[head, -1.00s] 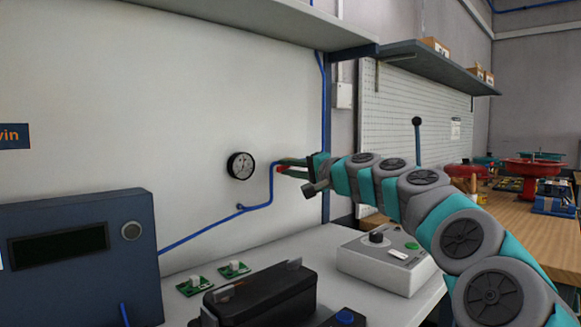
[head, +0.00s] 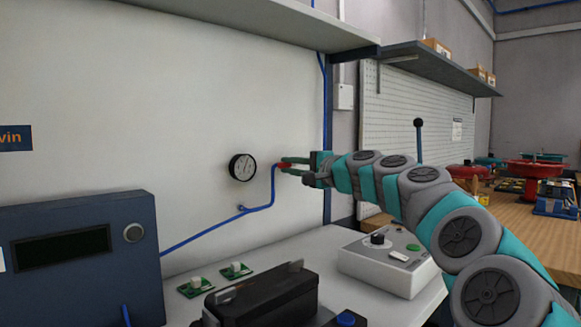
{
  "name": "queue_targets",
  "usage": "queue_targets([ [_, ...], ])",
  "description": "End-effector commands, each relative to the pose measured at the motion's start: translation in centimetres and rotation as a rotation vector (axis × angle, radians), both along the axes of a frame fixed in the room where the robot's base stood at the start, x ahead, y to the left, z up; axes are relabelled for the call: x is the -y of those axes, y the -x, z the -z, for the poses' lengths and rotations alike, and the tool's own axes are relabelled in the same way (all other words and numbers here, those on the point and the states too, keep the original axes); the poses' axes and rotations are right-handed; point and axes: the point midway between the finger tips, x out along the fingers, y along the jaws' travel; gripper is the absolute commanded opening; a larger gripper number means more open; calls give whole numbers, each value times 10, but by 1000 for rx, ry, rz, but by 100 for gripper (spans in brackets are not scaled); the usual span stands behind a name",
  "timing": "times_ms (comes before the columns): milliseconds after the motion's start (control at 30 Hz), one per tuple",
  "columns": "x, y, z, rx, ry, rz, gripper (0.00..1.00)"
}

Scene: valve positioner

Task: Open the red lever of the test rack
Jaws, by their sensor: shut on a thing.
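The red lever (head: 282,165) is a small red piece at the upper end of the blue pipe (head: 259,208) on the pale back panel. My gripper (head: 285,166) reaches in from the right, with its green fingers shut on the red lever. The fingers hide part of the lever, so its exact angle is hard to tell. A round white gauge (head: 243,167) with a black rim sits on the panel just left of the lever.
Below are a dark blue box (head: 80,255) with a display, small green boards (head: 236,271), a black case (head: 262,298) and a grey control unit (head: 388,262). A shelf (head: 255,20) hangs above.

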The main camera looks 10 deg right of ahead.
Motion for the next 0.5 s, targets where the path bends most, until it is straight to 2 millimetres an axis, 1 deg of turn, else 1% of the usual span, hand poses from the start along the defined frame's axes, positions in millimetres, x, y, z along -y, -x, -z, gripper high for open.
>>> queue_targets([
  [33, 1, 0, 0, 0, -1, 1, 0],
  [67, 0, 0, 0, 0, -1, 1, 21],
  [300, 0, 0, 0, 1, -1, 1, 48],
  [500, 0, 0, 0, 1, -1, 0, 49],
])
